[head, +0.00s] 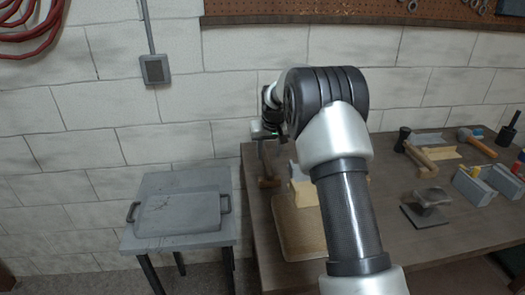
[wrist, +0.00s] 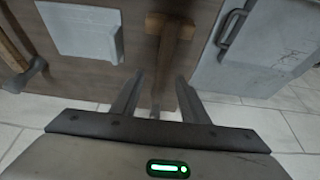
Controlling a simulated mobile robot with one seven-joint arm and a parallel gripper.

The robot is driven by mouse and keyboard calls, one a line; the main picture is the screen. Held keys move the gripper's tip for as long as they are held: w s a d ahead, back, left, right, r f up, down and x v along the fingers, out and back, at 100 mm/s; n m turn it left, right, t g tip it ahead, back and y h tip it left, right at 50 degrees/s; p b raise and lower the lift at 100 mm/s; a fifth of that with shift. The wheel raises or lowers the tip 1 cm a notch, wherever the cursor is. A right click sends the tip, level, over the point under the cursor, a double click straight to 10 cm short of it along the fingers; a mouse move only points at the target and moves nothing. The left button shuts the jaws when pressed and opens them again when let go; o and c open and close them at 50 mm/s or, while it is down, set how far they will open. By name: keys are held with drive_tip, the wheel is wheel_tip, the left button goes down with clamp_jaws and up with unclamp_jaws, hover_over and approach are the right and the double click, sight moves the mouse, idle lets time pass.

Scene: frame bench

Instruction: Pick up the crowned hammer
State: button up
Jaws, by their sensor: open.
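A wooden hammer (wrist: 170,27) lies near the table's left edge, its crosswise head toward the top of the wrist view. Its handle runs down between my gripper's fingers (wrist: 160,80), which are apart, one on each side. I cannot tell whether they touch it. In the head view, my gripper (head: 266,140) is above the brown hammer head (head: 269,182); most of the handle is hard to make out. A second hammer (wrist: 27,74) with a grey head and wooden handle is partly in view at the wrist view's left. I cannot tell which hammer is crowned.
A grey tray (head: 180,214) rests on a small side table at left. My arm hides the bench's middle.

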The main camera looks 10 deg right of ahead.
sight(266, 159)
drive_tip(key=shift+a+x, duration=0.2)
drive_tip(key=shift+x, duration=3.2)
drive_tip(key=shift+w+r, duration=0.15)
drive_tip(key=shift+w, duration=0.05)
clamp_jaws()
